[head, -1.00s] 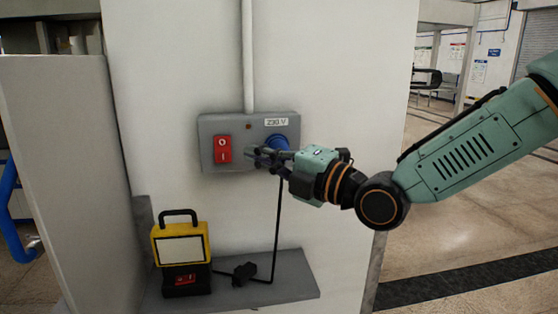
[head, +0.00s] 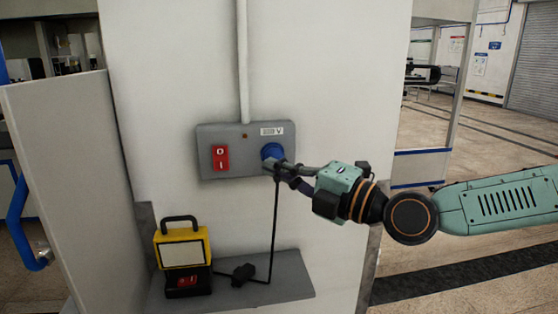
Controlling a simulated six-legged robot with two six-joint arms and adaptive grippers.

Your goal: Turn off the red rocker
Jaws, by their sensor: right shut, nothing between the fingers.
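The red rocker (head: 220,158) is on the left part of a grey wall box (head: 235,133), with a white "O" at its top and an "I" at its bottom. Its tilt is too small to tell. A blue round plug (head: 271,151) sits in the right part of the box. My right gripper (head: 275,166) is shut with nothing held. Its fingertips are at the lower edge of the blue plug, to the right of the rocker and apart from it. They hide part of the plug and the top of its cable. My left gripper is not in view.
A grey shelf (head: 290,280) below the box bears a yellow work lamp (head: 182,250) with its own small red switch, and a black connector (head: 243,273). A black cable (head: 274,225) hangs from the plug. A pale panel (head: 75,170) stands at the left.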

